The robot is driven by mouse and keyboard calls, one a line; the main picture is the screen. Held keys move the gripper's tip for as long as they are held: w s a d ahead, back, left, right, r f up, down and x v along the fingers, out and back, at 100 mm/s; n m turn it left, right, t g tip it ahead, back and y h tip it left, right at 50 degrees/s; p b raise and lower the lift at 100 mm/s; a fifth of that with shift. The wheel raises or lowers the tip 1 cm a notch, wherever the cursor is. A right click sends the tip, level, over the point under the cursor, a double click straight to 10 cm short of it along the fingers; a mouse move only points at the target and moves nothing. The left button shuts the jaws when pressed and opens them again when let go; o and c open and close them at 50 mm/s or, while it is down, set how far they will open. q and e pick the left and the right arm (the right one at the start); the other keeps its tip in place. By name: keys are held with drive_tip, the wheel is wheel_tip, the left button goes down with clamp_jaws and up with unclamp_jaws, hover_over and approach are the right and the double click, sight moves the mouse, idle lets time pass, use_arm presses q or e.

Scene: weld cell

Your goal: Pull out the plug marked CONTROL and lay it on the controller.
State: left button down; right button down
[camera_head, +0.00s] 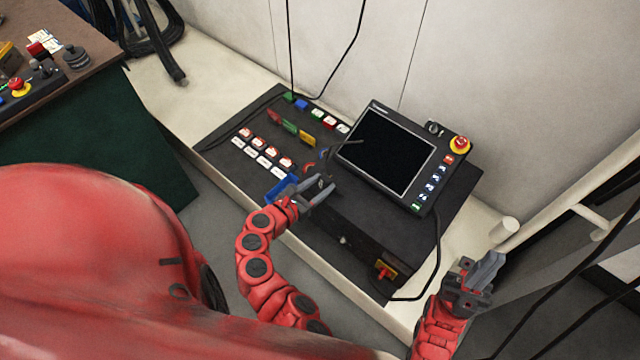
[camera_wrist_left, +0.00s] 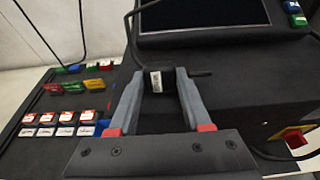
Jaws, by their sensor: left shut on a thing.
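The controller (camera_head: 228,136) is a wide black box on a pale bench. Its left part carries rows of red-and-white and coloured pieces (camera_head: 268,143). My left gripper (camera_head: 320,186) is over the controller, near its front edge. In the left wrist view its fingers (camera_wrist_left: 158,88) are shut on a black plug (camera_wrist_left: 168,80) with a white label; the lettering is too small to read. A dark cable rises from around the plug. I cannot tell whether the plug touches anything below. My right gripper (camera_head: 478,272) is empty, right of the controller; its finger gap is unclear.
A panel with a dark screen (camera_head: 385,150) and a red emergency button (camera_head: 460,144) stands on the controller's right part. A red-and-yellow switch (camera_head: 385,271) is on the front. Cables hang at the back wall. Dark bare surface lies at the controller's left.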

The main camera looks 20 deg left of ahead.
use_arm(q)
drive_tip(key=shift+c, duration=1.3)
unclamp_jaws()
drive_tip(key=b+v, duration=0.2)
drive_tip(key=v, duration=1.5)
drive_tip(key=shift+s, duration=0.2)
drive_tip(key=shift+r, duration=0.1)
